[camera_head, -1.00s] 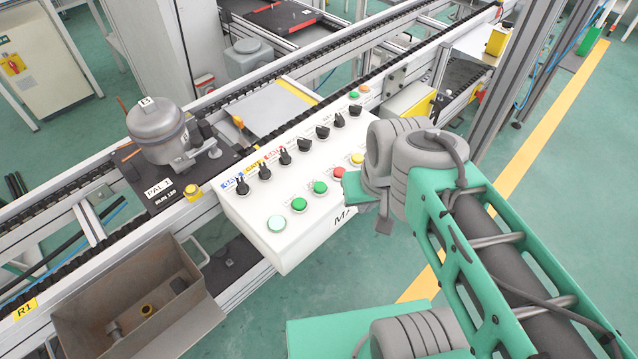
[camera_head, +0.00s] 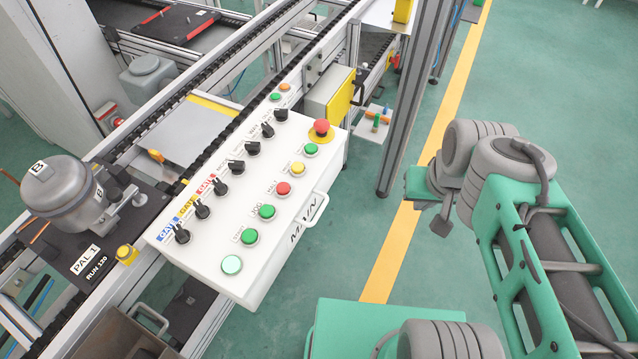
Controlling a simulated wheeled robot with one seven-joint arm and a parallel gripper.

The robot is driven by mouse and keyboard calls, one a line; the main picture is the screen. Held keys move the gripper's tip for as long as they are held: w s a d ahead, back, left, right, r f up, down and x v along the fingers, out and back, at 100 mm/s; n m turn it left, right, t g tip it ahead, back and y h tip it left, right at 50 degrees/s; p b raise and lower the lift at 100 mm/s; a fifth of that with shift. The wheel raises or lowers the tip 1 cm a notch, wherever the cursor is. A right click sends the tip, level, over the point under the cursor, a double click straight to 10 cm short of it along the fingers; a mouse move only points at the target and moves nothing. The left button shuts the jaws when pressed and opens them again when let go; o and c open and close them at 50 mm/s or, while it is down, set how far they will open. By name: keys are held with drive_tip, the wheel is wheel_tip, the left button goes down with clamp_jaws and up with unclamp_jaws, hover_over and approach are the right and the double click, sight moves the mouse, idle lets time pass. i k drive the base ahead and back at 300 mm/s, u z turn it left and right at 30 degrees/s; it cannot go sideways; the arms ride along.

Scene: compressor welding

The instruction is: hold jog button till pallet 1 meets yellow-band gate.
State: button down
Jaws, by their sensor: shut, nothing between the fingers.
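The white control box (camera_head: 235,205) stands beside the conveyor at picture centre, with a row of buttons and a row of black selectors. The green button (camera_head: 267,211) has a small label that seems to read JOG; nothing touches it. Pallet 1 (camera_head: 110,262), a dark plate marked PAL 1, is on the conveyor at the left and carries a grey compressor (camera_head: 65,192) tagged B. A yellow-edged plate (camera_head: 213,105) is farther up the line; I cannot tell which part is the yellow-band gate.
A red emergency button (camera_head: 321,127) rises at the box's far right corner, and a handle (camera_head: 317,208) sticks out from its right side. A grey post (camera_head: 412,100) stands behind. A metal bin (camera_head: 115,335) is at lower left. The floor right of the box is open.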

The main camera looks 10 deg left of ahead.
sight(266, 210)
drive_tip(key=z, duration=0.25)
drive_tip(key=k, duration=1.05)
drive_tip(key=u, duration=1.9)
drive_tip(key=i, duration=0.5)
